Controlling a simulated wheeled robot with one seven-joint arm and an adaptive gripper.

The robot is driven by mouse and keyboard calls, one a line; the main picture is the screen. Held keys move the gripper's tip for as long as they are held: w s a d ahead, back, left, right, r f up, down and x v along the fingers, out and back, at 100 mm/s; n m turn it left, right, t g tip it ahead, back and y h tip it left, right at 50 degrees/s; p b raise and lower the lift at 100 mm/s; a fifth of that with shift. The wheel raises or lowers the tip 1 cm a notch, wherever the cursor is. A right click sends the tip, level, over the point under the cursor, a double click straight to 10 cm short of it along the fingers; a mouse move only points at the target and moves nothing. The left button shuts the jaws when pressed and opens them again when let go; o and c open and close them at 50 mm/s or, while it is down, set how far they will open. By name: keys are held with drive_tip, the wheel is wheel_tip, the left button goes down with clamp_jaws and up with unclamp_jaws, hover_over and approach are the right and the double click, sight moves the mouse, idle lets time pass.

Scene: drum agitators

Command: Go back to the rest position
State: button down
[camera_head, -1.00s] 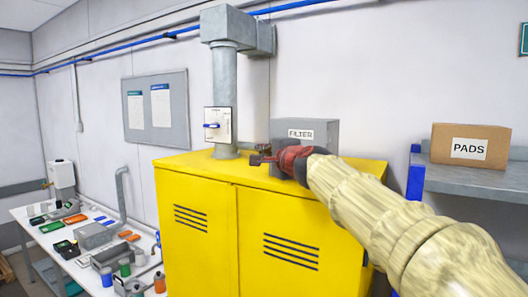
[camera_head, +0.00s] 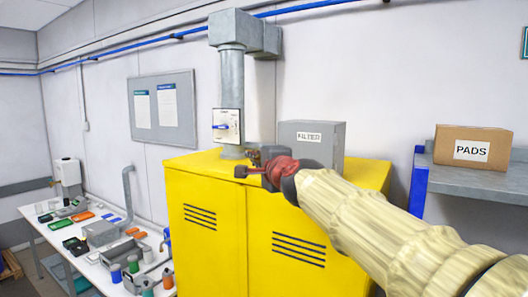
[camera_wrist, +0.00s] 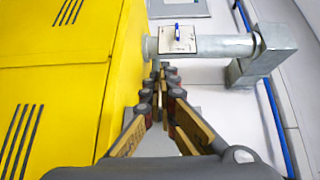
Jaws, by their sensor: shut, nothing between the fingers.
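My gripper (camera_head: 242,172) is in front of the top of the yellow cabinet (camera_head: 277,220) in the head view, with the pale-sleeved arm reaching in from the lower right. In the wrist view my gripper (camera_wrist: 160,68) has its fingers together at the tips, with nothing between them. The fingers point toward the grey duct (camera_wrist: 215,46) and the switch plate with a blue handle (camera_wrist: 177,40). In the head view the switch plate (camera_head: 226,125) is on the upright duct (camera_head: 231,80), behind the gripper and apart from it as far as I can tell.
A grey FILTER box (camera_head: 325,142) stands on the cabinet, close behind my gripper and wrist. A PADS carton (camera_head: 472,147) sits on a grey shelf (camera_head: 470,182) at right. A white table (camera_head: 45,232) with many small items stands at left. A noticeboard (camera_head: 163,112) hangs behind.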

drive_tip(key=s+a+f+n+g, duration=0.25)
drive_tip(key=s+f+n, duration=0.35)
drive_tip(key=f, duration=0.5)
drive_tip(key=s+a+f+n+g, duration=0.2)
drive_tip(key=s+f+n+g, duration=0.2)
drive_tip(key=s+f, duration=0.45)
drive_tip(key=s+d+f+n+g+h+b, duration=0.1)
drive_tip(key=s+d+f+b, duration=0.5)
drive_tip(key=f, duration=0.8)
drive_tip(key=s+d+f+n+g+h+b, duration=0.1)
drive_tip(key=s+d+f+n+g+b, duration=0.1)
drive_tip(key=s+d+f+b, duration=0.4)
drive_tip(key=s+d+f+n+g+h+b, duration=0.1)
drive_tip(key=s+d+f+b, duration=0.5)
drive_tip(key=s+f+b, duration=0.6)
wheel_tip(320, 180, down, 11)
drive_tip(key=s+n+h, duration=0.1)
drive_tip(key=s, duration=0.1)
drive_tip(key=shift+s+d+g+b, duration=0.2)
drive_tip(key=shift+s+g+b, duration=0.1)
drive_tip(key=shift+g, duration=0.05)
drive_tip(key=c, duration=2.4)
unclamp_jaws()
drive_tip(key=shift+r, duration=0.1)
